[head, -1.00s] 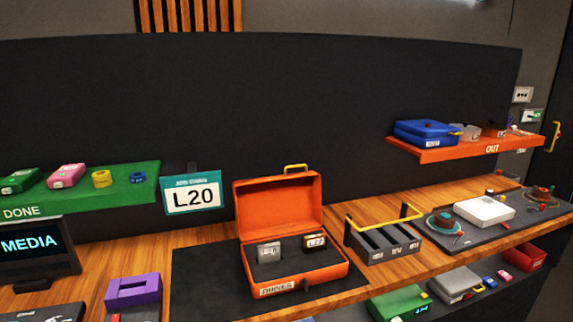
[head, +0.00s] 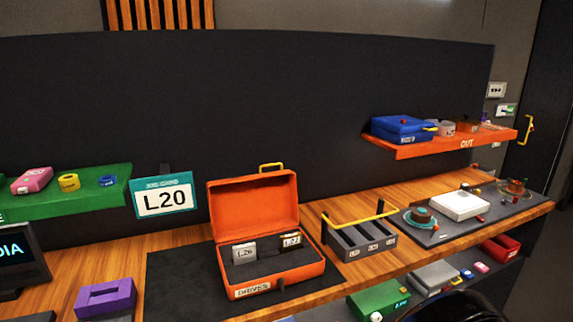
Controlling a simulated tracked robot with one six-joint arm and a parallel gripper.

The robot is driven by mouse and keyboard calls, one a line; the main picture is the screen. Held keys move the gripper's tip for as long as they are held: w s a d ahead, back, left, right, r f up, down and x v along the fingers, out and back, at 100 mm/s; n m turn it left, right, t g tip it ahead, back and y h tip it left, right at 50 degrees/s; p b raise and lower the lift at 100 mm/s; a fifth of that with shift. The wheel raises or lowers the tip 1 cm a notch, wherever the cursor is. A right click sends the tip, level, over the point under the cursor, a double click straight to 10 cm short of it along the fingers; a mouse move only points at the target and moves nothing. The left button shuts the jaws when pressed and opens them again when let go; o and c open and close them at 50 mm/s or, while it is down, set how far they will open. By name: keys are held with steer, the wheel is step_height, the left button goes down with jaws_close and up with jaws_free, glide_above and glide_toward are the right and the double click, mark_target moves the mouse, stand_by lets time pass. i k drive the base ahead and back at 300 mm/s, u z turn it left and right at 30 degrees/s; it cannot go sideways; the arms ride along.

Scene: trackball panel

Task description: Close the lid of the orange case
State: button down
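The orange case (head: 268,276) stands on a dark mat on the wooden bench, with a label reading DRIVES on its front. Its lid (head: 254,205) is open and stands upright at the back, with a yellow handle above it. Two drive-like blocks sit upright inside, a grey one (head: 244,253) at the left and a dark one with a pale label (head: 291,241) at the right. My gripper cannot be made out in the head view; a black rounded shape shows at the bottom right edge.
A grey slotted rack (head: 361,243) with a yellow handle stands right of the case. A sign reading L20 (head: 163,198) stands behind at the left. A purple block (head: 106,297) is at the front left. An orange OUT shelf (head: 446,142) is at the back right. The mat (head: 185,285) is bare left of the case.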

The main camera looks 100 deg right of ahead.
mark_target(248, 206)
steer(key=k, duration=2.8)
steer(key=z, duration=1)
steer(key=i, duration=0.8)
steer(key=u, duration=0.05)
